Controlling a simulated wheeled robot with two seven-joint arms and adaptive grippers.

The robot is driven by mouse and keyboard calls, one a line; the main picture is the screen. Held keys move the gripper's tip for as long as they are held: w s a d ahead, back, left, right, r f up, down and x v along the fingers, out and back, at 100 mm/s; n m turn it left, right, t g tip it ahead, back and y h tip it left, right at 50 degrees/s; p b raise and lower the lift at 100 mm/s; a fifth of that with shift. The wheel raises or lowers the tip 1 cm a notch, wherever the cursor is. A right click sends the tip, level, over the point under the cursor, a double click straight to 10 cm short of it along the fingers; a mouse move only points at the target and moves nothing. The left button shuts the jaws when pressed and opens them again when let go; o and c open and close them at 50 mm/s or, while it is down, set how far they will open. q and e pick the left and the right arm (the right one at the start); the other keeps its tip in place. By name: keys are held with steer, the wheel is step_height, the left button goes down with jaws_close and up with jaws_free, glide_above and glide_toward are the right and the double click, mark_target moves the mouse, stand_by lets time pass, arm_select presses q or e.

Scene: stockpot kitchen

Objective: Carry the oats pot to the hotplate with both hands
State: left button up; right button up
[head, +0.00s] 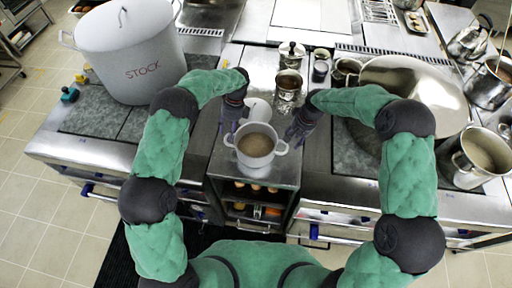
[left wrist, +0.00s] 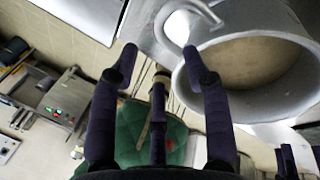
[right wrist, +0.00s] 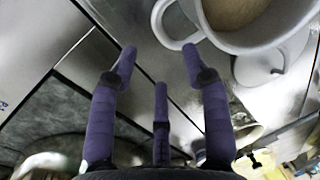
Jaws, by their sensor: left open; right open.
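The oats pot (head: 256,146) is a small white two-handled pot with tan contents, upright on the steel counter between the two cooking blocks. My left gripper (head: 231,122) is open just left of it; in the left wrist view the pot (left wrist: 250,70) and its looped handle lie just beyond the fingertips (left wrist: 158,55). My right gripper (head: 293,133) is open just right of it; in the right wrist view the pot's handle (right wrist: 172,30) is close to the fingertips (right wrist: 160,55). Neither gripper holds it. Dark hotplates (head: 88,122) lie on the left block, another one on the right.
A large white STOCK pot (head: 130,60) stands on the left hotplate. A large steel pan (head: 415,85) covers much of the right hotplate. A white lid (head: 257,108) and small metal pots (head: 288,84) stand behind the oats pot. A steel pot (head: 470,158) stands at far right.

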mark_target(226, 143)
arm_select(q)
steer(key=x, duration=0.8)
steer(key=shift+s+f, duration=0.1)
steer(key=shift+f, duration=0.1)
arm_select(e)
steer(key=f, duration=0.2)
steer(key=a+f, duration=0.1)
steer(key=f, duration=0.5)
steer(key=shift+w+a+f, duration=0.1)
steer(key=shift+a, duration=0.2)
arm_select(q)
jaws_close()
arm_select(e)
jaws_close()
arm_select(q)
steer(key=shift+a+r, duration=0.1)
